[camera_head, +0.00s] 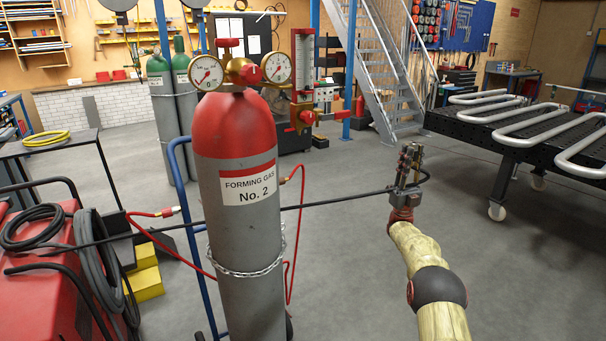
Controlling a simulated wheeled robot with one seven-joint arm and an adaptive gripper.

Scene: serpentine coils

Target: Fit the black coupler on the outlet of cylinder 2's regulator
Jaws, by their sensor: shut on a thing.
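Cylinder 2 (246,235) is grey with a red shoulder and a label reading "FORMING GAS No. 2". Its brass regulator (243,72) carries two round gauges and a clear upright flow tube (303,65). A red-ended fitting (326,116) sticks out to the right at the tube's foot; I cannot tell for sure whether it is the outlet. My gripper (410,158) is right of the cylinder, lower than that fitting and well apart from it, fingers upward. It is shut on the black coupler at the end of the black hose (345,201); the fingers hide the coupler.
The black hose runs left past the cylinder towards the red machine (50,285). A red hose (297,220) hangs by the cylinder, held by a chain (245,272) on a blue trolley (190,245). A black table (515,128) with silver coils stands right. Floor around my arm is clear.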

